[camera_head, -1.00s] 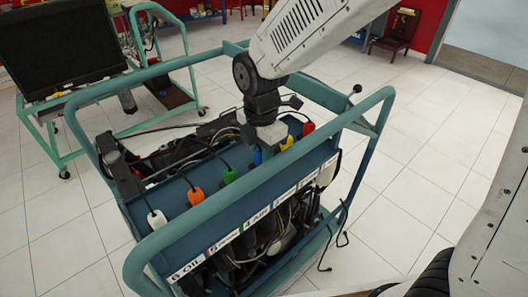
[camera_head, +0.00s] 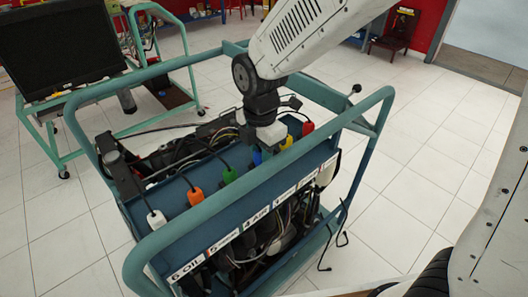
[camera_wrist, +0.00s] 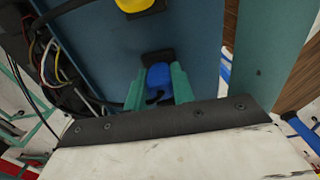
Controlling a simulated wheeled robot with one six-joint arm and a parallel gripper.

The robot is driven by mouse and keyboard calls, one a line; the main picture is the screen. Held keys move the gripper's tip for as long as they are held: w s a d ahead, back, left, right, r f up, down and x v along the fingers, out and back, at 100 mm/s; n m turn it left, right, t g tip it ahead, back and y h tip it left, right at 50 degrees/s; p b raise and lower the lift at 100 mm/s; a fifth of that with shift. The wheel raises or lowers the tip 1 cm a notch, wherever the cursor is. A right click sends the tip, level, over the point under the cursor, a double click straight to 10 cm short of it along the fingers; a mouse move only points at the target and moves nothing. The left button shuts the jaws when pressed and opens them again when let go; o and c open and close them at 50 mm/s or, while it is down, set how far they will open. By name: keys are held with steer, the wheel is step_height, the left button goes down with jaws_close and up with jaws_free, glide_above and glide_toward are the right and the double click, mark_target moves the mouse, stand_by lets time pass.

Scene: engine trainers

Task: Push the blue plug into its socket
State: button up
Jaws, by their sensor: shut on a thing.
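The blue plug (camera_wrist: 158,77) sits between the two teal fingers of my gripper (camera_wrist: 158,90) in the wrist view. The fingers are shut on it. A dark socket (camera_wrist: 158,56) on the blue panel lies right at the plug's far end; I cannot tell how deep the plug is in it. In the head view a bit of the blue plug (camera_head: 257,158) shows below my gripper (camera_head: 268,145), between the green and yellow plugs. My gripper hides most of it there.
A row of plugs stands along the blue panel: white (camera_head: 157,220), orange (camera_head: 196,197), green (camera_head: 229,176), yellow (camera_head: 286,143) and red (camera_head: 308,128). Teal frame rails (camera_head: 255,190) surround the engine trainer. Wires and engine parts lie behind the row.

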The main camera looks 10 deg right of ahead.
steer(key=shift+f, duration=0.15)
steer(key=o, duration=1.1)
steer(key=shift+c, duration=0.2)
steer(key=shift+s+r, duration=0.1)
steer(key=shift+r, duration=3.4)
